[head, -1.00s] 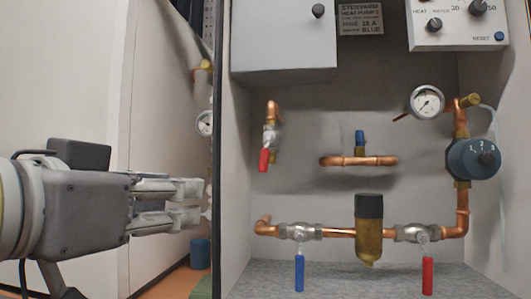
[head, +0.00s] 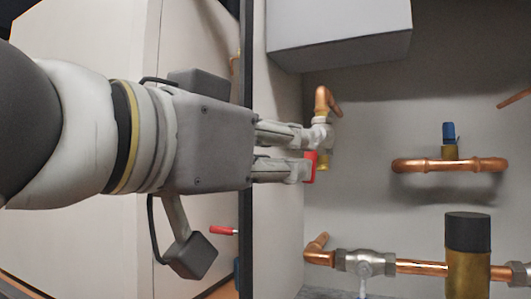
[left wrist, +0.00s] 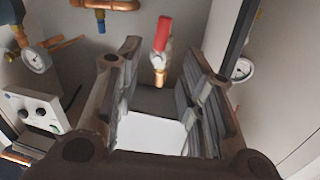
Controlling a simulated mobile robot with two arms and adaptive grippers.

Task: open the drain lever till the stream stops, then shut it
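The drain valve (head: 320,135) hangs from a short copper elbow at the left of the cabinet's back wall. Its red lever (head: 311,166) points down and is partly hidden behind my fingertips in the head view. My left gripper (head: 303,153) reaches in from the left, level with the lever. In the left wrist view the gripper (left wrist: 160,52) is open and empty. The red lever (left wrist: 164,34) shows between and beyond its fingers; contact cannot be told. My right gripper is out of view.
A grey box (head: 340,40) hangs above the valve. The cabinet's left wall edge (head: 247,200) runs close beside my fingers. A copper pipe (head: 430,166) with a blue cap is to the right. Below are a lower pipe valve (head: 366,262) and a brass filter (head: 468,265).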

